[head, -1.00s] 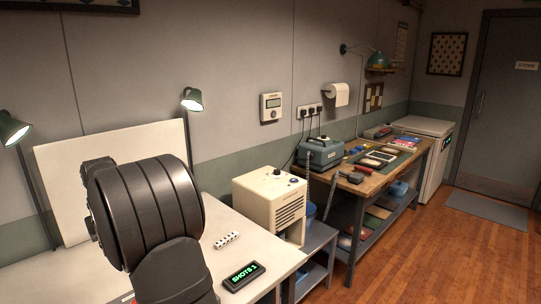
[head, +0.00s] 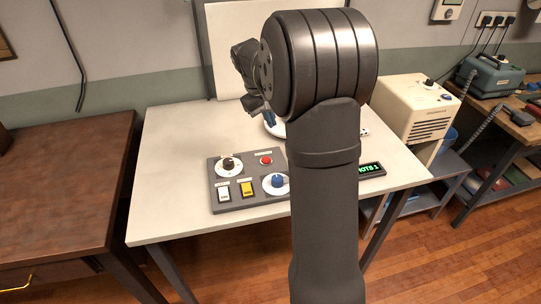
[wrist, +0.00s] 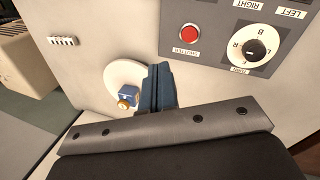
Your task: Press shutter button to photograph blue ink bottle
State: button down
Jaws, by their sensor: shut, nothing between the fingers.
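The red shutter button (head: 266,160) is on a grey control panel (head: 215,205) on the white table. In the wrist view the red button (wrist: 190,34) is labelled SHUTTER. The blue ink bottle (wrist: 128,93), with a yellowish cap, is on a white round turntable (wrist: 116,73) in the wrist view. In the head view the turntable (head: 272,131) is mostly hidden behind my arm. My gripper (wrist: 160,68) is shut and empty, its blue-grey fingers between bottle and panel in that picture, apart from the button.
A SHOTS display (head: 371,170) lies right of my arm. A brown desk (head: 60,190) stands to the left. The table's left side is clear.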

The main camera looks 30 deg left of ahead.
aim_at(264, 161)
jog(key=f+n+t, duration=0.1)
jog(key=n+t, duration=0.1)
jog(key=n, duration=0.2)
jog(key=s+a+f+n+t, duration=0.1)
jog(key=n+t, duration=0.1)
jog(key=n, duration=0.2)
jog(key=f+n+t, duration=0.1)
jog(key=n+t, duration=0.1)
jog(key=n, duration=0.2)
jog(key=shift+s+a+f, duration=0.3)
jog(key=shift+a+f, duration=0.05)
jog(key=shift+f, duration=4.45)
jog(key=shift+f, duration=0.15)
jog(key=shift+f, duration=0.25)
